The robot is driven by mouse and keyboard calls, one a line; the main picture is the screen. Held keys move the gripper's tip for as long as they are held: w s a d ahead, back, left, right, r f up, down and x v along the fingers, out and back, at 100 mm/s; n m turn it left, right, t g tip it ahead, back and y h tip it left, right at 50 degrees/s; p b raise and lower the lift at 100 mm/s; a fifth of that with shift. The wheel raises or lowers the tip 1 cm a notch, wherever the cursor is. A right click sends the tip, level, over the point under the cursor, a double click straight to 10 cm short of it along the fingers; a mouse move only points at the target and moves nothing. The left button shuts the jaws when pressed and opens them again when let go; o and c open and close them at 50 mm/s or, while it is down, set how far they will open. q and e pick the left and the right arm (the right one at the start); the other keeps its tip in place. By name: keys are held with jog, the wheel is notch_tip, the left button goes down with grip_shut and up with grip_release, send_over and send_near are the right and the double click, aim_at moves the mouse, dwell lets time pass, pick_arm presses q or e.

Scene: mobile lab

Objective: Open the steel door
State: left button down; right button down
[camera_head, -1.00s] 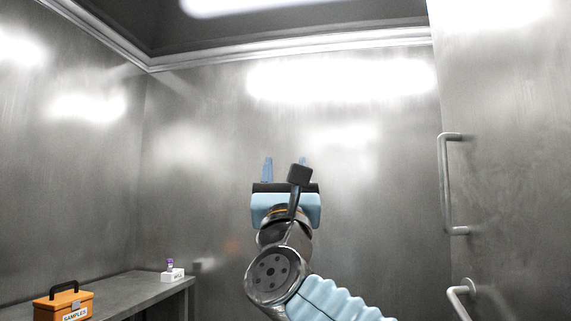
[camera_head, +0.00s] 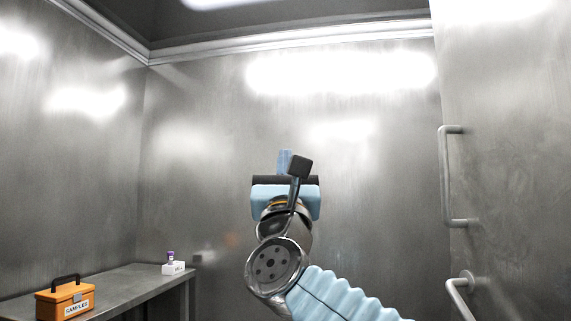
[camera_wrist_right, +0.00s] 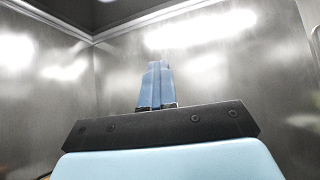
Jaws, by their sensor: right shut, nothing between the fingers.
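The steel door (camera_head: 515,150) is the grey panel at the right of the head view, seen at a slant. It carries a vertical bar handle (camera_head: 443,178) near its left edge. A second curved bar (camera_head: 458,297) shows below it, cut off by the bottom edge. My right gripper (camera_head: 285,158) is raised in the middle of the head view, left of the handle and apart from it. Its blue fingers are together and empty, as the right wrist view (camera_wrist_right: 155,75) also shows. My left gripper is not in view.
A grey bench (camera_head: 135,287) runs along the left wall. On it stand an orange case (camera_head: 66,302) labelled SAMPLES and a small white block (camera_head: 173,269) with a purple-capped vial (camera_head: 170,257). Bare steel walls surround the space. The air between my right gripper and the door looks clear.

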dwell(0.8)
jog(key=c, duration=1)
grip_release()
jog(key=shift+o, duration=0.2)
jog(key=shift+f, duration=0.1)
jog(key=b+v, duration=0.7)
jog(key=v, duration=0.6)
jog(key=shift+s+f, duration=0.15)
jog(key=shift+s, duration=0.15)
jog(key=shift+c, duration=0.4)
